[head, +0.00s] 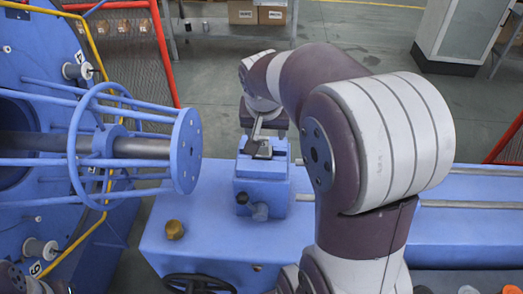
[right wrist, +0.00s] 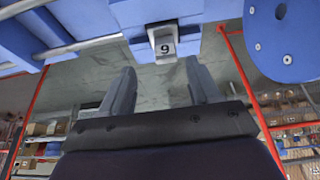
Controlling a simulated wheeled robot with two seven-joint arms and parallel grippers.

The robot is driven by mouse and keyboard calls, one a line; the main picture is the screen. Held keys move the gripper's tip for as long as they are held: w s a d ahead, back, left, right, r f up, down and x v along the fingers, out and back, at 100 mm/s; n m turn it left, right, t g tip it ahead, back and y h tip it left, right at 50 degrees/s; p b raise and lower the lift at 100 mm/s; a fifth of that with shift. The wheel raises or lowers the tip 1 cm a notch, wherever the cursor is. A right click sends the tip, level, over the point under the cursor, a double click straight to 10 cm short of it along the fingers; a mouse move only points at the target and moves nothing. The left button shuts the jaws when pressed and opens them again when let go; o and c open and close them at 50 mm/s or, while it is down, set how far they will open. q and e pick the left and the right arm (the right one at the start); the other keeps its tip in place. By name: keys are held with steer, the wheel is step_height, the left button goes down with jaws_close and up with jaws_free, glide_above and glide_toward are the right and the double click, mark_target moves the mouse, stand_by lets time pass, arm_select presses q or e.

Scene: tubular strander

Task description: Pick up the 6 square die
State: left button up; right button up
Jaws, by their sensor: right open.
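The square die (right wrist: 163,45) is a small grey block with a dark figure that reads as 9 in the right wrist view, so it may be a 6 upside down. It sits at the blue holder block (head: 262,185), on the blue machine bed. My right gripper (head: 265,137) is above this block in the head view. In the right wrist view its two grey fingers (right wrist: 162,82) are apart, with nothing between them, and the die lies just beyond their tips. In the head view the die is hard to make out beneath the gripper. My left gripper is not in view.
A blue flanged cage of bars (head: 186,150) stands left of the holder block. A brass-coloured knob (head: 175,229) and a dark handwheel (head: 198,284) are in front. Rails (head: 470,204) run along the bed to the right. Shelves with boxes (head: 243,12) stand behind.

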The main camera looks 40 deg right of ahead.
mark_target(263, 138)
steer(key=x, duration=0.6)
steer(key=shift+w+a, duration=0.2)
steer(key=shift+w+f, duration=0.15)
steer(key=shift+w, duration=0.05)
steer(key=shift+s, duration=0.1)
jaws_close()
